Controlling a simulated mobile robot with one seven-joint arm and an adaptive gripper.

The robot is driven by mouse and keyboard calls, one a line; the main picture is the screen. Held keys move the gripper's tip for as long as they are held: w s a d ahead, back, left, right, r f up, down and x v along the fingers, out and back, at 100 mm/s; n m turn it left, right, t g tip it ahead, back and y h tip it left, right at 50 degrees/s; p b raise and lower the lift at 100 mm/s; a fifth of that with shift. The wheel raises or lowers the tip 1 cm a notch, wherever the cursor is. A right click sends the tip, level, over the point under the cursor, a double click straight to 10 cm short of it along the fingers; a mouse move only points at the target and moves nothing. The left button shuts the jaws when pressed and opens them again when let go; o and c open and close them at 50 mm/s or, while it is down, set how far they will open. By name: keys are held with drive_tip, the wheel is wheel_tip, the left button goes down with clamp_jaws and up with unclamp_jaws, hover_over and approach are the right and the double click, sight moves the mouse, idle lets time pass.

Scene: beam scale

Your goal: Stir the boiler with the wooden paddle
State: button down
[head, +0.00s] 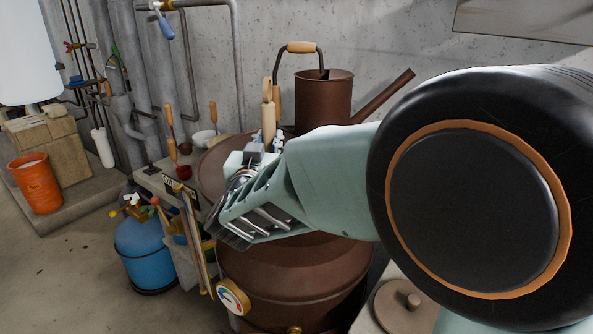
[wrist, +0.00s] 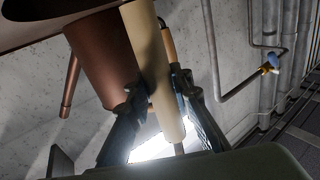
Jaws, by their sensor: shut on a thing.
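The wooden paddle (head: 268,122) stands nearly upright above the boiler, its pale handle rising over my gripper (head: 258,152). My gripper is shut on it. In the wrist view the pale shaft of the paddle (wrist: 152,60) runs between the two fingers of my gripper (wrist: 158,88) and out of the top of the picture. The boiler (head: 295,275) is a big round brown vessel under my arm, with a gauge on its front. My arm hides most of its opening and the paddle's lower end, so I cannot tell how deep the paddle reaches.
A brown watering can (head: 323,98) stands behind the boiler, close to the paddle. A cluttered side bench (head: 155,180), a blue tank (head: 145,252) and an orange bucket (head: 37,184) are on the left. A round lid (head: 390,310) lies at front right. Pipes run along the wall.

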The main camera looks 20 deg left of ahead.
wheel_tip(320, 180, up, 18)
drive_tip(key=p, duration=1.4)
drive_tip(key=shift+r, duration=0.15)
